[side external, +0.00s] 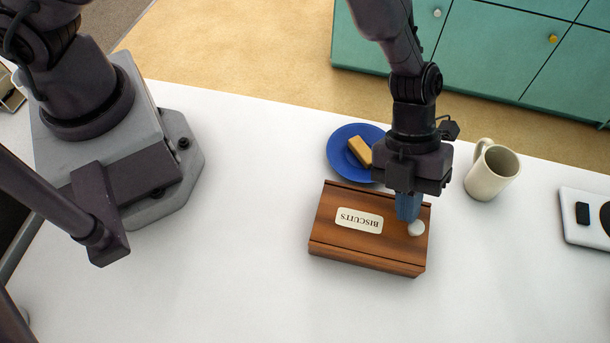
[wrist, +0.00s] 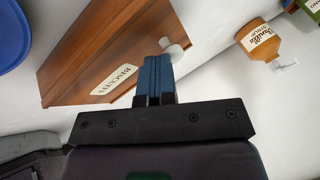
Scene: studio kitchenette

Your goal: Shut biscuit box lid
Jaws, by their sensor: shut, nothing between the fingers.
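The biscuit box (side external: 365,257) is a brown wooden box on the white counter, with raised rails along its long sides. Its flat wooden lid (side external: 333,212) lies between the rails, with a cream "BISCUITS" label and a round white knob (side external: 416,229) near the right end. I see no open gap, but my gripper hides part of the right end. In the wrist view the lid (wrist: 150,38) and knob (wrist: 173,49) show beyond my fingers. My gripper (side external: 406,215) points down with its blue fingers shut and empty, beside the knob; contact is unclear.
A blue plate (side external: 342,163) with a biscuit (side external: 360,151) stands behind the box. A cream mug (side external: 492,172) stands behind right, and a white device (side external: 578,218) lies far right. A syrup bottle (wrist: 262,42) shows in the wrist view. The counter left of the box is clear.

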